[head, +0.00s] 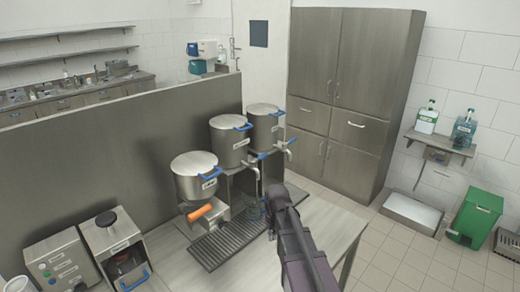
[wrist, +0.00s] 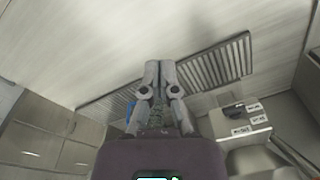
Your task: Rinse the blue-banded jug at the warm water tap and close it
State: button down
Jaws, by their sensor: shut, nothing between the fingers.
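My gripper partly covers that area. In the wrist view my gripper (wrist: 158,68) is shut and empty, with its fingertips in front of the slatted drip tray (wrist: 215,62). The taps (head: 254,168) and (head: 286,146) jut from two steel urns; their labels are too small to read, so I cannot tell which is warm water. Any water flow is not discernible.
A steel pot (head: 196,180) with an orange handle (head: 203,213) below stands left of the urns (head: 229,142) and (head: 265,125). A machine (head: 115,245) stands at the left front. The counter's right part (head: 338,228) is clear.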

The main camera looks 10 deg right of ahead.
aim_at(259, 158)
jog(key=w+d+r+n+p, duration=0.1)
jog(key=w+r+p, duration=0.4)
jog(key=w, duration=0.8)
jog(key=w+d+r+n+t+y+p, duration=0.1)
jog(key=w+r+p, duration=0.5)
jog(key=w, duration=0.7)
jog(key=w+d+r+n+t+p, duration=0.1)
jog(key=w+d+r+n+p, duration=0.2)
jog(key=w, duration=1)
notch_tip(259, 158, up, 5)
jog(key=p, duration=0.3)
jog(key=shift+w+y, duration=0.3)
jog(key=shift+d+f, duration=0.1)
jog(key=shift+f, duration=0.1)
jog(key=b+x, duration=0.9)
jog(key=shift+w+f+b, duration=0.25)
jog(key=shift+f+b, duration=0.05)
